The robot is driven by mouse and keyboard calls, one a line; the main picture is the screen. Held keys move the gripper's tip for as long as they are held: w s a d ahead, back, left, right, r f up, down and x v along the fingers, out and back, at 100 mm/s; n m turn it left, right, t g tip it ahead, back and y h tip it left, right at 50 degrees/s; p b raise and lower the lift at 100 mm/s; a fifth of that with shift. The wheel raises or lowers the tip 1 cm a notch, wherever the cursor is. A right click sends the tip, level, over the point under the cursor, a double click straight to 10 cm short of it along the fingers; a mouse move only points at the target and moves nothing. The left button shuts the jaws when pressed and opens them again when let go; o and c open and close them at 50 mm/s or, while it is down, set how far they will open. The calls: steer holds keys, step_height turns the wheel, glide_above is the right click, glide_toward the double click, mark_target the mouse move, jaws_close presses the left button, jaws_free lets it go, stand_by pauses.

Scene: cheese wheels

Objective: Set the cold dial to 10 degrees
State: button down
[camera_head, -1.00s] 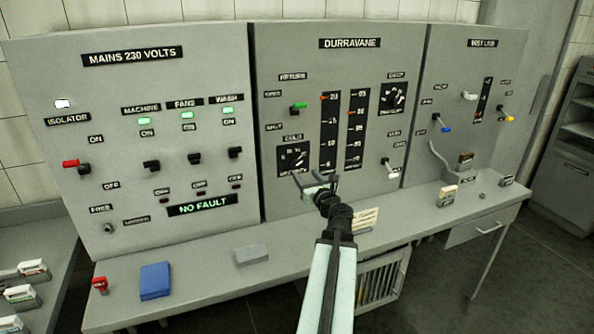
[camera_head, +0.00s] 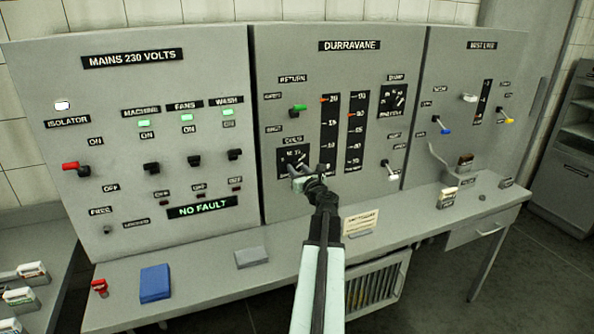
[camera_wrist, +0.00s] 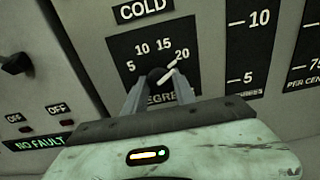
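The cold dial is a black square plate (camera_wrist: 112,48) under a COLD label (camera_wrist: 143,9), marked 5, 10, 15 and 20. Its dark knob (camera_wrist: 156,75) has a white pointer aimed up and right, near the 20. My gripper (camera_wrist: 157,84) is open at the dial, one finger on each side of the knob; I cannot tell whether they touch it. The fingers hide part of the knob and the lower plate. In the head view the dial plate (camera_head: 290,157) is on the middle panel, and my gripper (camera_head: 309,170) covers its lower right.
Two vertical scales (camera_head: 329,130) stand right of the dial. A green-tipped lever (camera_head: 298,107) is above it, and a white-tipped lever (camera_head: 392,174) is to the right. The desk (camera_head: 205,270) below carries a blue block (camera_head: 155,282) and a grey block (camera_head: 251,257).

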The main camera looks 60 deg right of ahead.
steer(key=shift+n, duration=0.4)
steer(key=n, duration=0.7)
steer(key=shift+r+n, duration=0.1)
steer(key=shift+n, duration=0.2)
steer(key=n, duration=0.3)
steer(key=shift+n, duration=2.1)
steer(key=c, duration=1)
jaws_free()
steer(key=shift+c, duration=0.2)
